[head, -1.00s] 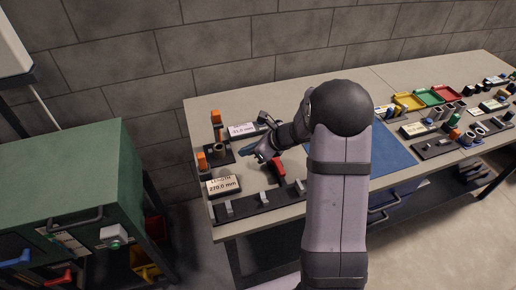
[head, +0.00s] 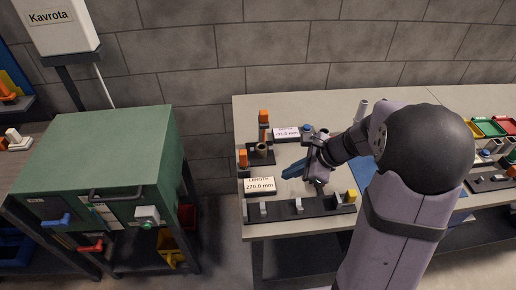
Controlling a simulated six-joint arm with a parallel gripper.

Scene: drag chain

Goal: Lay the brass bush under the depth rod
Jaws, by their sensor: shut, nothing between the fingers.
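The depth gauge stands at the left of the bench in the head view, with an orange-topped depth rod (head: 263,128) over a dark base (head: 252,162). A small brownish cylinder, which looks like the brass bush (head: 262,149), stands upright on that base at the foot of the rod. Whether it is exactly centred under the rod is too small to tell. My gripper (head: 292,171) has blue fingers, is shut and empty, and is to the right of the gauge and apart from the bush. My wrist and arm hide part of the bench behind them.
A depth display (head: 286,133) stands behind my gripper. A length display (head: 260,186) and a dark long fixture (head: 282,209) with grey blocks lie along the front edge. A shorter orange-topped post (head: 243,158) is at the left. A green cabinet (head: 95,155) stands left, across a gap.

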